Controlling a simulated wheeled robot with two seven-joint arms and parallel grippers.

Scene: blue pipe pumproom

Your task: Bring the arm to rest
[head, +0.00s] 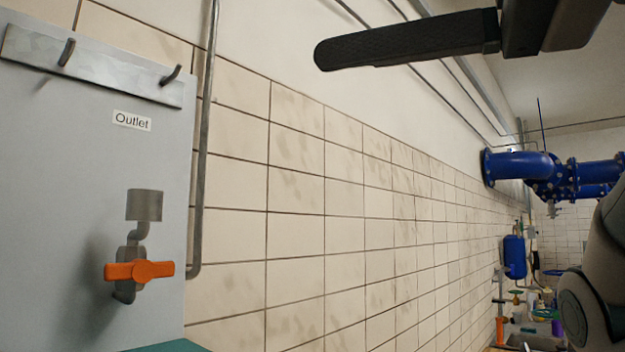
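One long black finger of my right gripper (405,40) reaches in from the upper right, pointing left in front of the wall. Its other finger cannot be made out, so its opening is unclear. Nothing is seen held against the visible finger. A rounded grey link of my arm (590,300) shows at the right edge. My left gripper is not in view.
A grey panel (70,160) at left bears a hook rail (90,65), an "Outlet" label (132,120) and a valve with an orange handle (140,270). A thin pipe (203,150) runs beside it. Blue pipes (525,165) stand at far right.

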